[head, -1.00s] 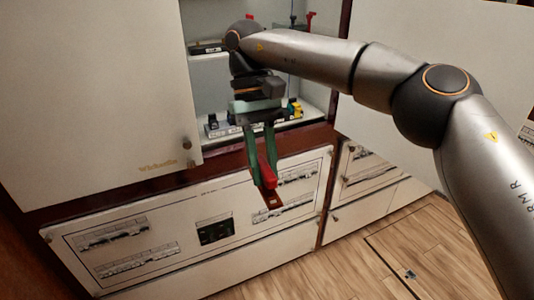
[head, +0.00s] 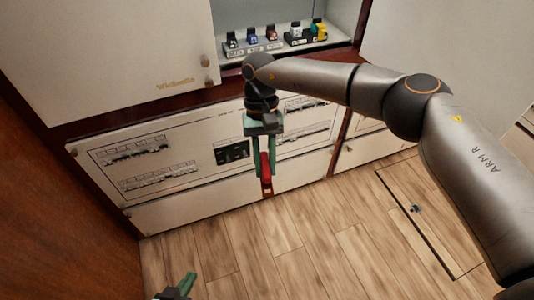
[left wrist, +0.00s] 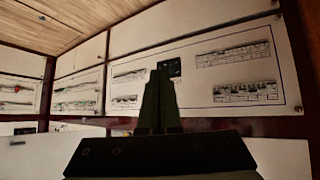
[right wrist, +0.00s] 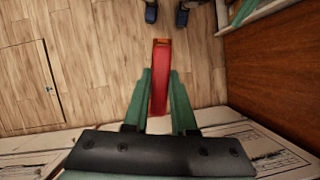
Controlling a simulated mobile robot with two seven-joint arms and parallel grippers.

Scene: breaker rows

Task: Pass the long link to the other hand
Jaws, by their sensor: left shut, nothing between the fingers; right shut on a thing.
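The long link (head: 266,172) is a red bar with a copper-coloured end. My right gripper (head: 264,160) is shut on it, and the link hangs down past the fingertips in front of the cabinet's lower panel. In the right wrist view the link (right wrist: 160,80) sticks out lengthwise between the green fingers (right wrist: 160,98). My left gripper (head: 187,284) shows at the bottom of the head view, low and left of the link, apart from it. In the left wrist view its fingers (left wrist: 160,88) are together and empty.
A white cabinet with a printed panel (head: 195,155) stands behind the link. Above it, an open shelf (head: 285,48) holds several small coloured parts. A brown wooden side (head: 60,190) stands at the left. The plank floor (head: 300,240) is clear between the grippers.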

